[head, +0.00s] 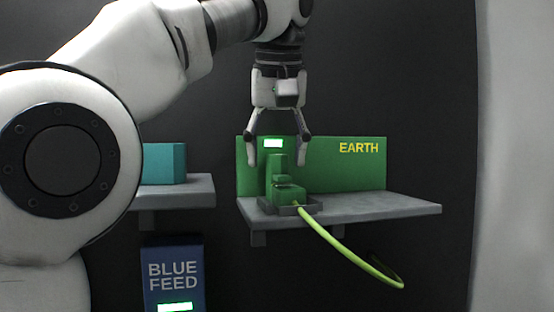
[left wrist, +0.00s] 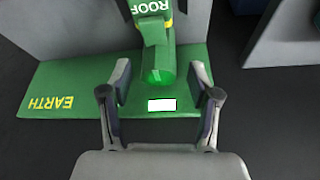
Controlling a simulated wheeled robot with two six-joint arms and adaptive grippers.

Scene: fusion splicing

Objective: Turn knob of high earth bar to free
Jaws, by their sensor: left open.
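The green earth panel (head: 361,172), lettered EARTH, stands upright at the back of a grey shelf. A green fitting (head: 287,192) sits in front of it, with a yellow-green cable (head: 345,258) coming out. In the left wrist view a green block lettered ROOF (left wrist: 153,28) has a yellow band and a rounded green end (left wrist: 158,68). I cannot tell for sure which part is the knob. My left gripper (head: 277,162) is open and points down. Its fingers are on either side of the fitting's upper part, apparently not touching it; they also show in the left wrist view (left wrist: 161,78).
A lit white label (head: 273,143) is on the panel behind my fingers. The grey shelf (head: 390,207) is bare on the right. A teal box (head: 165,163) stands on another shelf at left, above a blue BLUE FEED box (head: 173,275).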

